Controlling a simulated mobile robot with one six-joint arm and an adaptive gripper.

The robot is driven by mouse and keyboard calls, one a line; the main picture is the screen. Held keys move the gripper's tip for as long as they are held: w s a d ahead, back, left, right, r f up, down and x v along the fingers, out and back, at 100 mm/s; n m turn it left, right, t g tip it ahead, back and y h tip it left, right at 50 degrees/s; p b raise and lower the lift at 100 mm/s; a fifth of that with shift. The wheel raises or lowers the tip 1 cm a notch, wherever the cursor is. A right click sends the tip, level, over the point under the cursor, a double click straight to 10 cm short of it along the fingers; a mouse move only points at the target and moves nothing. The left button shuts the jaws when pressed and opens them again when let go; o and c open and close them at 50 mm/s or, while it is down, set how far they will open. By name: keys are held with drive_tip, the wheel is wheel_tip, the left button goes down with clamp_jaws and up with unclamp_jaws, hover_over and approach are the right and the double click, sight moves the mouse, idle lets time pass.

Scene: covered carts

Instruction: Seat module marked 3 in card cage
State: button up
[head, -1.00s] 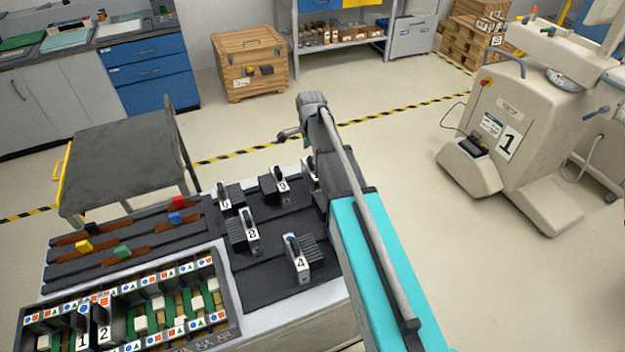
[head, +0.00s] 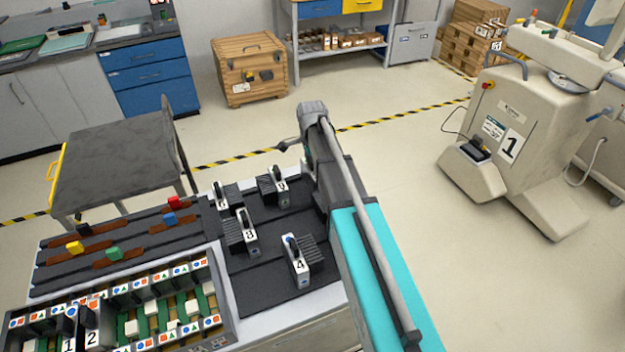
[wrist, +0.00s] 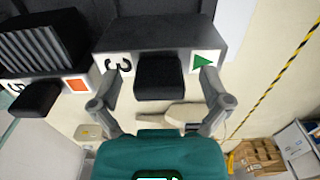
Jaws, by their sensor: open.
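The module marked 3 (wrist: 160,40) is a dark block with a white front edge bearing a 3 and a green triangle, seen in the wrist view. Its black handle (wrist: 159,76) sticks out toward my gripper. My gripper (wrist: 160,90) is open, with one finger on each side of the handle and a gap to it on both sides. In the head view my arm hides the fingertips and nearly all of this module. The card cage (head: 228,292) is at the lower left of the head view, with modules 1 (head: 68,338) and 2 (head: 92,335) in its left part.
A module with an orange square (wrist: 40,60) sits close beside module 3. Coloured blocks lie on rails behind the cage. A grey cart (head: 115,170) stands beyond.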

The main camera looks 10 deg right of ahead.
clamp_jaws()
idle(0.6)
drive_tip(key=shift+r, duration=0.15)
wheel_tip(320, 180, up, 10)
drive_tip(key=p, duration=1)
idle(0.7)
